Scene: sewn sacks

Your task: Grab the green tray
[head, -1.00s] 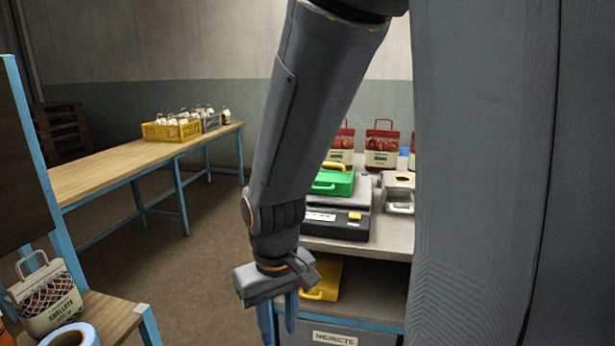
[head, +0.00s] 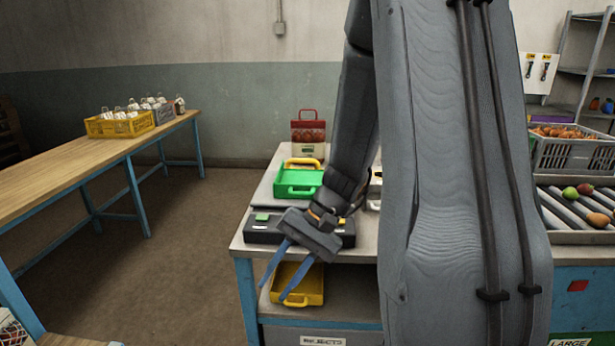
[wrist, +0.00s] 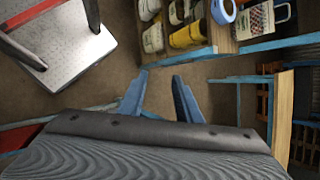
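The green tray (head: 297,183) has a handle at its front and sits on the scale on the grey bench in the head view. A yellow handle shows just behind it. My gripper (head: 279,278) hangs in front of the bench, below and nearer than the green tray, with its two blue fingers pointing down and to the left. The fingers are apart with nothing between them. In the wrist view my gripper (wrist: 159,88) is open over bare floor. The green tray is not visible in the wrist view. My arm passes close to the tray's right side in the head view.
A yellow tray (head: 297,283) lies on the lower shelf near my fingers. A red-topped bag (head: 308,131) stands behind the green tray. A wooden table (head: 88,164) with crates is at left. Rollers (head: 575,208) with fruit are at right. Open floor lies left of the bench.

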